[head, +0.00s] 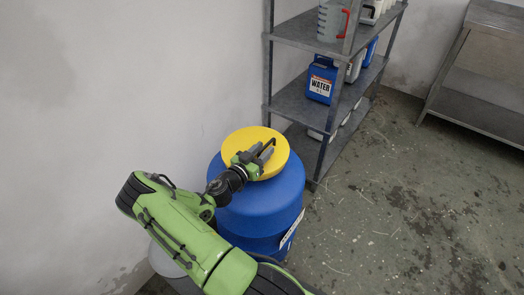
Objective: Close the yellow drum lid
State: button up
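The yellow drum lid (244,137) lies on top of the blue drum (262,208) and looks about level. I cannot tell whether it is seated tight. My gripper (268,150) is over the right half of the lid, with its fingers pointing to the upper right. It hides part of the lid. The fingers look a little apart, but the view is too small to tell whether they are open or touch the lid. My green arm reaches in from the bottom and hides the drum's left front.
A grey metal shelf (293,103) with a blue water container (321,79) and other bottles stands close behind the drum on the right. A white wall (130,80) is behind and left. A steel table (481,68) stands far right. The floor (400,200) between is clear.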

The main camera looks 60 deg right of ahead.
jog(key=w+a+p, duration=0.1)
jog(key=a+p, duration=0.1)
jog(key=a, duration=1.3)
jog(key=shift+w+a+p, duration=0.35)
jog(key=shift+p, duration=0.05)
jog(key=s+a+r+n+t+y, duration=0.1)
jog(key=a+r+n+y, duration=0.5)
jog(key=a+r+y, duration=0.6)
jog(key=s+a+r+n+t+y, duration=0.6)
jog(key=s+a+r+n, duration=0.3)
jog(key=a+r+n, duration=0.3)
notch_tip(320, 180, up, 14)
jog(key=a+p, duration=0.1)
jog(key=p, duration=1.4)
jog(key=shift+a, duration=0.15)
